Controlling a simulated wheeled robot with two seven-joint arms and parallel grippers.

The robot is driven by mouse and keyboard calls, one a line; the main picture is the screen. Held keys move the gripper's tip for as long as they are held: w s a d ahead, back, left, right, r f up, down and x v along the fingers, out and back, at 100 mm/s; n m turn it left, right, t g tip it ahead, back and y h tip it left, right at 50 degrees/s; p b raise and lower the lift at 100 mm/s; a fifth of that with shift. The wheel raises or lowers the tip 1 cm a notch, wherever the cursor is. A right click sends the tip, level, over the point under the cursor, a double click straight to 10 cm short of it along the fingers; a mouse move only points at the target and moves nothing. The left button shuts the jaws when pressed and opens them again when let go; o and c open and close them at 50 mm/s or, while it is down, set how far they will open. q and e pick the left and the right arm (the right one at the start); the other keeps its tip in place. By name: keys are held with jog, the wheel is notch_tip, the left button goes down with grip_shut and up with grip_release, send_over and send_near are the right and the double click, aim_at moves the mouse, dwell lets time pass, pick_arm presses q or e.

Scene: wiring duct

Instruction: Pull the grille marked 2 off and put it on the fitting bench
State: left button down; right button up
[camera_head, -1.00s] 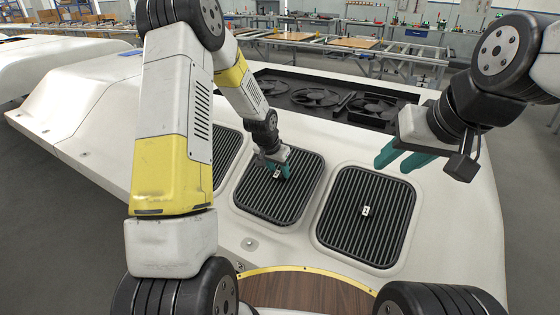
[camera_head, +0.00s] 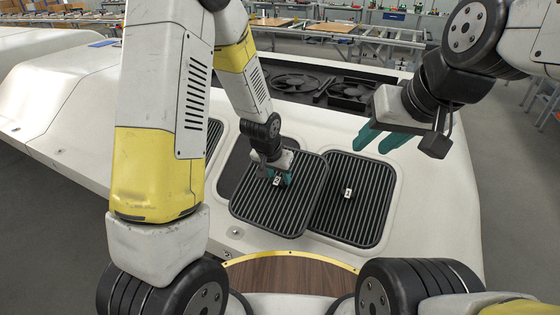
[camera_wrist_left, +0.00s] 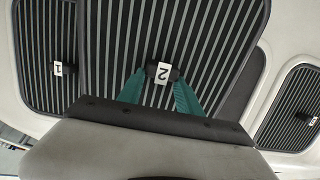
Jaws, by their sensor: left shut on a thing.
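The grille marked 2 (camera_head: 266,210) is a dark slatted panel with a white label. It is out of its recess (camera_head: 236,158), shifted right and slightly turned, its right side overlapping the neighbouring grille. My left gripper (camera_head: 277,178) is shut on the small knob at its middle. In the left wrist view the teal fingers (camera_wrist_left: 160,92) sit either side of the label on the grille (camera_wrist_left: 215,35). My right gripper (camera_head: 383,137) is open and empty above the panel's right side. I cannot tell which surface is the fitting bench.
The grille marked 1 (camera_head: 365,210) is seated at the right; it also shows in the left wrist view (camera_wrist_left: 38,85). Another grille (camera_wrist_left: 285,115) lies on the other side. A yellow-edged wooden surface (camera_head: 290,278) lies in front, clear.

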aim_at(276, 183)
pick_arm(q)
jog(key=shift+s+v, duration=0.15)
jog(key=shift+v, duration=0.8)
jog(key=shift+s+v, duration=0.15)
jog(key=shift+v, duration=0.75)
jog(key=shift+a+f, duration=0.1)
